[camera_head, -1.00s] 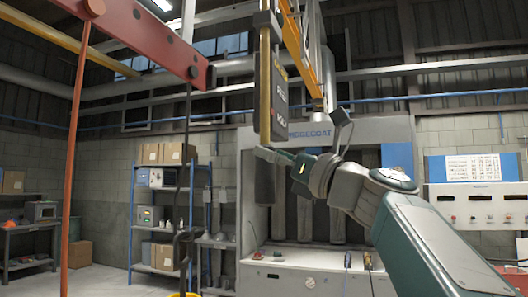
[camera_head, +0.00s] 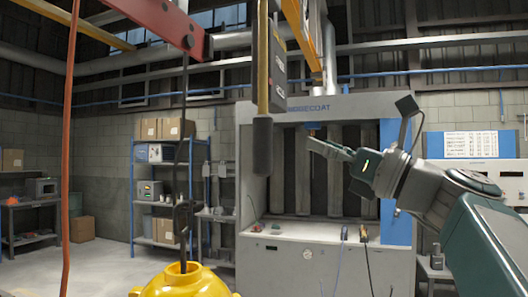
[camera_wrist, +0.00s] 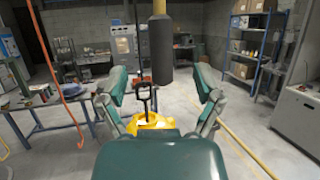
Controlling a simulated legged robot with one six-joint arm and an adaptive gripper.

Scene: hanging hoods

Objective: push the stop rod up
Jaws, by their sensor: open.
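In the wrist view the black sleeve (camera_wrist: 161,52) hangs ahead of and between my fingers in the picture. My gripper (camera_head: 322,147) is open and empty, right of the sleeve in the head view, and apart from it there. It also shows in the wrist view (camera_wrist: 160,84), fingers spread. The depth gap to the sleeve is hard to tell.
An orange-red rod (camera_head: 68,150) hangs from a red beam (camera_head: 150,18) at left. A black hook rod (camera_head: 183,215) ends at a yellow body (camera_head: 185,283) below. A grey booth (camera_head: 330,250) and blue shelf (camera_head: 160,190) stand behind.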

